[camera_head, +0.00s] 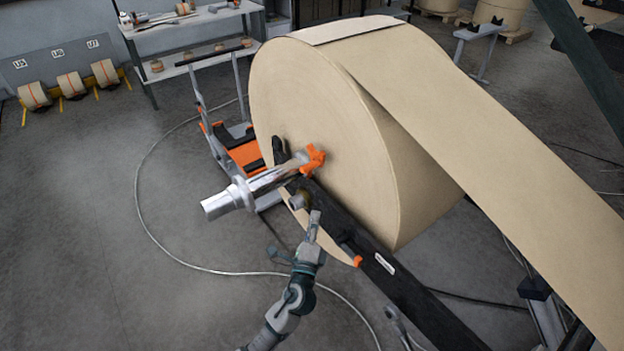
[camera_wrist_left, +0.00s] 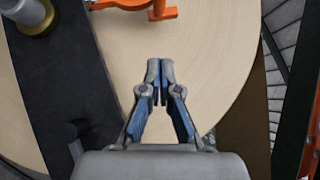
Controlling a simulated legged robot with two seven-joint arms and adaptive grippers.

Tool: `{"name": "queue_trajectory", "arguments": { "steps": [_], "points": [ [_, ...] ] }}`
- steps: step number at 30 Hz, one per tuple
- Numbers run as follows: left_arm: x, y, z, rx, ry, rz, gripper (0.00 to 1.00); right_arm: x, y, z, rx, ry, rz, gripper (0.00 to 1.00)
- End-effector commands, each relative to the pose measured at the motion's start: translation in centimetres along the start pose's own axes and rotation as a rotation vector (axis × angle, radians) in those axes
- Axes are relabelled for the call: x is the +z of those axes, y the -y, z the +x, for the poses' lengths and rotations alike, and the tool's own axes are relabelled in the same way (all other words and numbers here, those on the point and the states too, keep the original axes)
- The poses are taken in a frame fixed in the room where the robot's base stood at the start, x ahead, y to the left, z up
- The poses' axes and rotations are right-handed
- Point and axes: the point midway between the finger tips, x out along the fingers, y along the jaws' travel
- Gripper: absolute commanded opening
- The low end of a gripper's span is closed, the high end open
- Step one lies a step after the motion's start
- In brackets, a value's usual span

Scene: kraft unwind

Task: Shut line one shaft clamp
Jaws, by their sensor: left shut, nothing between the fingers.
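The large kraft roll (camera_head: 320,110) sits on a bright metal shaft (camera_head: 235,195) that sticks out of its near face. An orange clamp part (camera_head: 313,158) is at the shaft close to the roll. A dark upright piece (camera_head: 279,150) stands beside the shaft; I cannot tell how far the clamp is open. My left gripper (camera_head: 314,218) is shut and empty, below the shaft and in front of the roll face. In the left wrist view, its fingertips (camera_wrist_left: 160,68) are together, apart from and below the orange part (camera_wrist_left: 161,11).
The paper web (camera_head: 520,180) runs off right.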

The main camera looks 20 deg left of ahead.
Motion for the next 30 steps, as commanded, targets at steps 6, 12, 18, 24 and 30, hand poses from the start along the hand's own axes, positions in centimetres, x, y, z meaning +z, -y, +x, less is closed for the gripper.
{"name": "queue_trajectory", "arguments": {
  "steps": [6, 12, 18, 24, 30],
  "points": [
    [0.1, 0.2, 4.0, -0.001, 0.001, 0.001, 0.0, -0.2, 0.0, -0.9, 0.0, -0.002, 0.0, 0.4],
    [0.1, 0.1, 8.3, 0.001, 0.001, -0.002, 0.0, -0.3, 0.0, -1.5, 0.0, -0.003, 0.0, 0.4],
    [1.7, 0.1, 10.9, 0.003, 0.001, -0.001, 0.0, -0.4, 0.0, -2.4, 0.0, -0.004, 0.001, 0.4],
    [2.8, -0.1, 11.9, 0.003, 0.0, -0.002, 0.0, -0.5, 0.0, -2.7, 0.0, -0.004, 0.001, 0.4],
    [2.9, -0.2, 12.0, 0.004, 0.0, -0.003, 0.0, -0.5, 0.0, -2.7, 0.0, -0.004, 0.001, 0.4]
  ]
}}
